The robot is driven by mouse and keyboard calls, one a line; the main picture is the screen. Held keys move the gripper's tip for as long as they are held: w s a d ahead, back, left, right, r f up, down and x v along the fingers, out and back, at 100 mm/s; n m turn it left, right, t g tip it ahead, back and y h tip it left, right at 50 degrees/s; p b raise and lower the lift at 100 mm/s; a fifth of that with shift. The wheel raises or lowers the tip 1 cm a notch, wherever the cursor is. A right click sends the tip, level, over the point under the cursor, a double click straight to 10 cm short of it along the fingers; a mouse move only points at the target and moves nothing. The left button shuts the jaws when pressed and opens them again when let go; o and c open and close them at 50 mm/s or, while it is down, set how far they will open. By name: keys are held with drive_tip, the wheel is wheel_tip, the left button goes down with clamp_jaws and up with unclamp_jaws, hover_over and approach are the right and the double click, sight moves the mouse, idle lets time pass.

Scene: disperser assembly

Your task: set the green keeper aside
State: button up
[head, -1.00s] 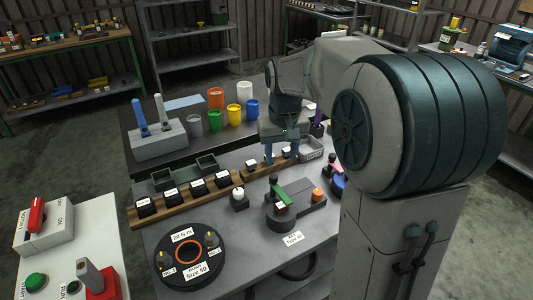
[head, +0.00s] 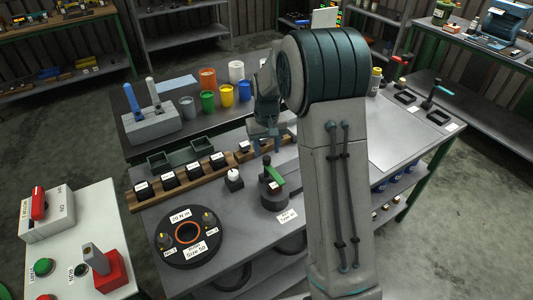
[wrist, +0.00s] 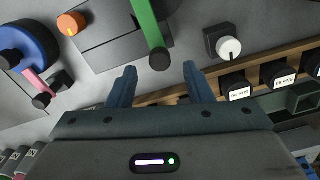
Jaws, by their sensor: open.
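The green keeper is a green bar (head: 276,179) on the dark fixture (head: 272,199), right of the round "Size 50" plate. In the wrist view the green keeper (wrist: 146,20) runs down from the top edge. It ends near a black knob (wrist: 160,60). My gripper (head: 265,149) hangs above and behind the fixture in the head view. In the wrist view my gripper (wrist: 159,70) is open and empty. The black knob appears just ahead of the gap between the fingertips. The right part of the fixture is hidden behind my arm in the head view.
A small white-topped knob (head: 234,175) stands left of the fixture. A wooden rack (head: 157,194) with labelled black blocks runs behind. In the wrist view an orange knob (wrist: 71,23) and a blue round part (wrist: 30,45) lie to the left. Coloured cups stand farther back.

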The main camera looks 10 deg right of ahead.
sight(266, 157)
drive_tip(key=shift+f, duration=1.85)
clamp_jaws()
